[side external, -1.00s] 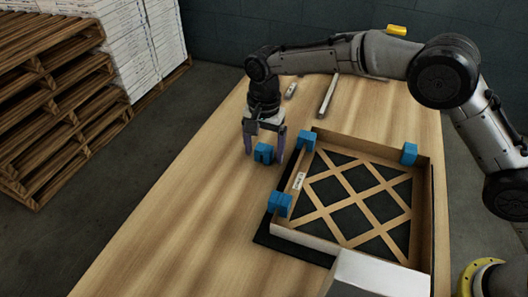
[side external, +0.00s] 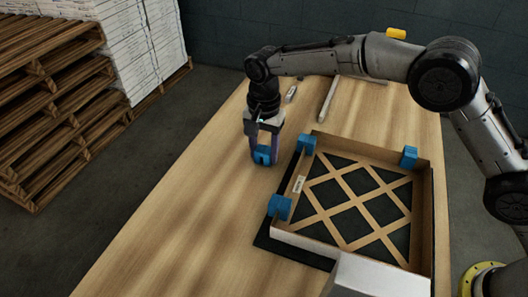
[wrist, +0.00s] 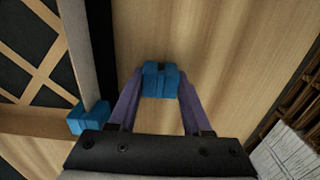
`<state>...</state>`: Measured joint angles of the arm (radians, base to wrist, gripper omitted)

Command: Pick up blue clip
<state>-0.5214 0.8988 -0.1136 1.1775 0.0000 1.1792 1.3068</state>
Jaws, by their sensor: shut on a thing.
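A loose blue clip (side external: 263,155) is on the wooden table, left of the filter box. My gripper (side external: 264,158) is above it with its purple fingers pointing down, shut on the clip. In the wrist view the blue clip (wrist: 161,80) sits between the two fingertips of my gripper (wrist: 161,88), one on each side. I cannot tell whether the clip has left the table. Three other blue clips sit on the box's rim: near the left edge (side external: 279,206), at the far left corner (side external: 306,143) and at the far right corner (side external: 409,157).
The open box (side external: 426,225) holds a filter with a crossed lattice over black mesh. Metal bars (side external: 328,99) and a small grey piece (side external: 291,92) lie at the table's far end. The table's (side external: 175,220) left part is clear. Pallets (side external: 50,100) stand beyond.

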